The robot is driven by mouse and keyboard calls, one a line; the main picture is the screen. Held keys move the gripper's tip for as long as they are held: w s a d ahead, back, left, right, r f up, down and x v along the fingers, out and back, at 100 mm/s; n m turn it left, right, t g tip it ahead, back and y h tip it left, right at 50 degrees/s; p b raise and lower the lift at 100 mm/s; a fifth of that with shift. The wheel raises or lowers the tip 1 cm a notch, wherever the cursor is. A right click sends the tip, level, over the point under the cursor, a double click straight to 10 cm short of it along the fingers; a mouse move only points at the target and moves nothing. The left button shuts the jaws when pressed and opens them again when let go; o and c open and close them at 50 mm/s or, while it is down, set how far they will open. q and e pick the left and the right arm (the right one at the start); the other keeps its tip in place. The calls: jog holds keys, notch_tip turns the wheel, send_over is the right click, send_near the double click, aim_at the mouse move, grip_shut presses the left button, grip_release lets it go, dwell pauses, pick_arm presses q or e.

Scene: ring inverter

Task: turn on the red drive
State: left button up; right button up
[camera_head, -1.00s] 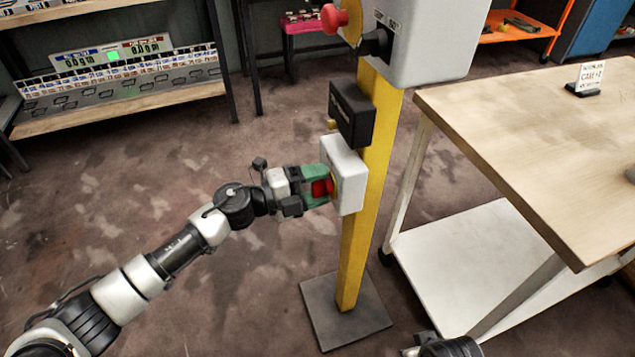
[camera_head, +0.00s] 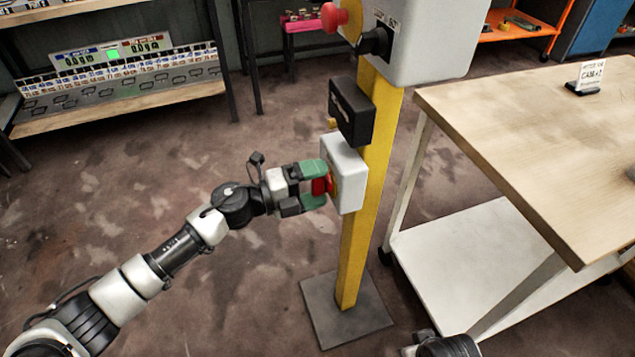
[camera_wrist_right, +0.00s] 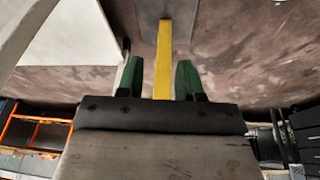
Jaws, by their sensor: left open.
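A red knob (camera_head: 321,186) sticks out of the left face of a small white box (camera_head: 349,172) on a yellow post (camera_head: 366,222). My left gripper (camera_head: 316,185) is at the knob, its green fingers open, one above and one below it. Whether they touch it I cannot tell. Higher on the post are a black box (camera_head: 351,110) and a grey box (camera_head: 430,40) with a black rotary switch (camera_head: 374,42) and a red mushroom button (camera_head: 333,17). In the right wrist view, my right gripper's green fingers (camera_wrist_right: 162,80) are apart with nothing held between them; the post shows beyond.
A wooden-topped table (camera_head: 520,120) with a white lower shelf (camera_head: 470,262) stands close right of the post. The post's dark base plate (camera_head: 345,318) is on the floor. A shelf with displays (camera_head: 120,80) stands back left. The floor at left is clear.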

pick_arm(q)
jog(key=v, duration=1)
jog(key=shift+a, duration=0.25)
pick_arm(e)
jog(key=shift+f, duration=0.7)
pick_arm(q)
jog(key=shift+s+d, duration=0.1)
pick_arm(e)
jog(key=shift+r, duration=0.1)
